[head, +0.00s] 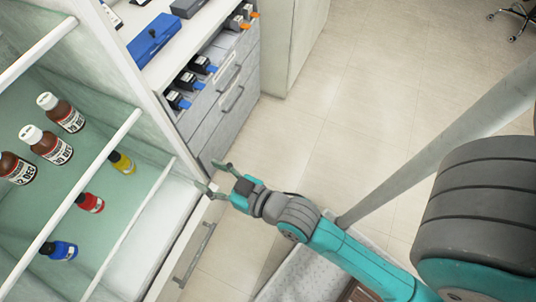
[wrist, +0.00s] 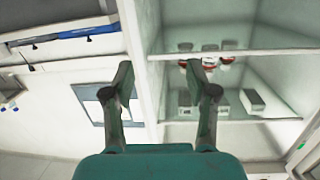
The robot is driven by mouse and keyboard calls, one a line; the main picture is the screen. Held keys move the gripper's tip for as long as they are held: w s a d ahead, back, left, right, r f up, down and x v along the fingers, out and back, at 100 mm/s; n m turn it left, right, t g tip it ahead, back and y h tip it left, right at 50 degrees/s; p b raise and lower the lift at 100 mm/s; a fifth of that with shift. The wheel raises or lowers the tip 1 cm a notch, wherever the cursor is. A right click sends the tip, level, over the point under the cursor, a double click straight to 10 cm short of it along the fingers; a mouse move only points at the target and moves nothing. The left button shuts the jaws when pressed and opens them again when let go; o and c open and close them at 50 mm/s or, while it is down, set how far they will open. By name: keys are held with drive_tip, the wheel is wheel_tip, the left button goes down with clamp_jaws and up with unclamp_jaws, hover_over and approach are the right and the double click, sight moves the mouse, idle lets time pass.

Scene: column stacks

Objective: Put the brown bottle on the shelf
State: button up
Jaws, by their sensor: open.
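Three brown bottles with white caps and printed labels stand in a row on a shelf (head: 95,168) at the left of the head view: one at the back (head: 67,114), one in the middle (head: 46,145) and one cut by the left edge (head: 16,168). I cannot tell which one the task names. My gripper (head: 206,174) is open and empty, to the right of the shelf unit and near its upright edge, apart from the bottles. In the wrist view its two fingers (wrist: 158,78) stand wide apart, with the unit's white upright behind the gap.
Small yellow (head: 122,163), red (head: 90,203) and blue (head: 60,250) bottles stand behind a white rail. A drawer cabinet (head: 220,95) with a blue case (head: 153,41) stands beyond. Open floor (head: 325,115) lies to the right. Small boxes (wrist: 253,100) show in the wrist view.

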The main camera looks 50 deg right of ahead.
drive_tip(key=s+d+h, duration=0.1)
drive_tip(key=s+d, duration=0.2)
drive_tip(key=s, duration=0.9)
drive_tip(key=s+d+f+m+g+h, duration=0.1)
drive_tip(key=s+d+h, duration=0.1)
drive_tip(key=s, duration=1)
drive_tip(key=shift+d+f+m, duration=0.25)
drive_tip(key=shift+d+m, duration=0.05)
drive_tip(key=shift+d, duration=0.4)
